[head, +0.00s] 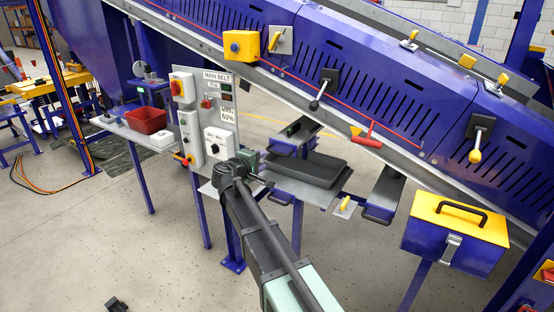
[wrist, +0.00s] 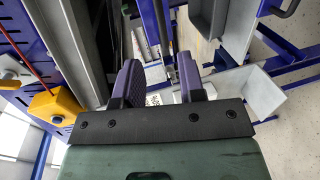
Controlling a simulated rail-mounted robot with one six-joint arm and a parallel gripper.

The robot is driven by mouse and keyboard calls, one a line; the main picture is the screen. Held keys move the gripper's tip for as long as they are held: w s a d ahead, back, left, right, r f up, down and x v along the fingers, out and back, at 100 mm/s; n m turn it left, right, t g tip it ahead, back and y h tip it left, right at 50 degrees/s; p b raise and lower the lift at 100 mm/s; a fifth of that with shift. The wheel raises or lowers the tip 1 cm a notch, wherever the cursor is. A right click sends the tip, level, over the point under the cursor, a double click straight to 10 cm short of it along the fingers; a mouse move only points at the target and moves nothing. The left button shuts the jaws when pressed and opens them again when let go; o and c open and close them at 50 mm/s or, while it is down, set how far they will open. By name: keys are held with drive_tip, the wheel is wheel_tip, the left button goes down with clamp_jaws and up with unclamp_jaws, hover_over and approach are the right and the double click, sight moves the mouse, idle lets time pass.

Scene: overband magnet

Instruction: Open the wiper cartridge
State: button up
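No part is clearly marked as the wiper cartridge, so I cannot tell which it is. Below the conveyor are blue-fronted, tray-like units with dark handles: a rear one (head: 293,138), a middle one under a dark grey slab (head: 308,168), and a right one (head: 384,194). My gripper shows in the wrist view (wrist: 158,80) with its two purple-grey fingers apart and nothing visibly between them. In the head view, my wrist is between the control panel and the middle unit; my fingers are hard to make out there.
A control panel (head: 227,118) stands left of my wrist. A red bin (head: 145,120) sits on a shelf. A blue box with a yellow lid (head: 458,218) is at right. The blue conveyor (head: 390,85) slopes above, with hanging levers. Floor at lower left is mostly clear.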

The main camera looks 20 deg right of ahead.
sight(276, 153)
drive_tip(key=b+x, duration=0.2)
drive_tip(key=x, duration=0.8)
drive_tip(key=shift+w+d+f, duration=0.1)
drive_tip(key=shift+w+d, duration=0.05)
drive_tip(key=shift+d, duration=0.2)
clamp_jaws()
